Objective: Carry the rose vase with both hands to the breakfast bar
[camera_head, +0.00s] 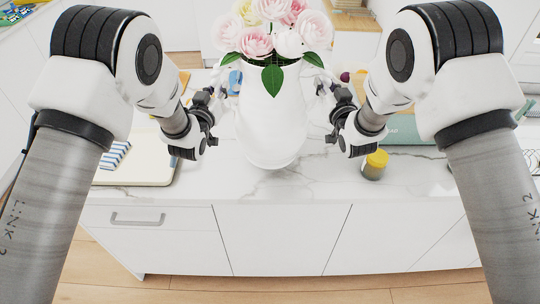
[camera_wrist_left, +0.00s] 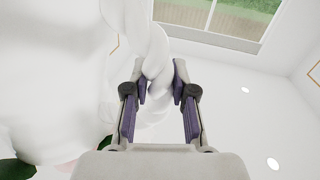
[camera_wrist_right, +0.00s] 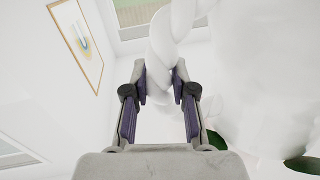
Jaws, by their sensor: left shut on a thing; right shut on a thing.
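The rose vase (camera_head: 271,125) is white, with pink and cream roses (camera_head: 268,35) and green leaves on top. It looks upright in the head view, in front of or over the marble counter; I cannot tell whether its base touches. My left gripper (camera_head: 216,92) is at its left side, shut on a white twisted handle (camera_wrist_left: 152,50), which shows between the fingers in the left wrist view (camera_wrist_left: 159,88). My right gripper (camera_head: 328,92) is at its right side, shut on the other twisted handle (camera_wrist_right: 166,45), seen in the right wrist view (camera_wrist_right: 159,88).
The marble counter (camera_head: 235,185) has white drawers below. A jar with a yellow lid (camera_head: 375,164) stands right of the vase, near the front edge. A pale board (camera_head: 135,170) with a striped cloth (camera_head: 114,154) lies left. A green item (camera_head: 405,130) lies right.

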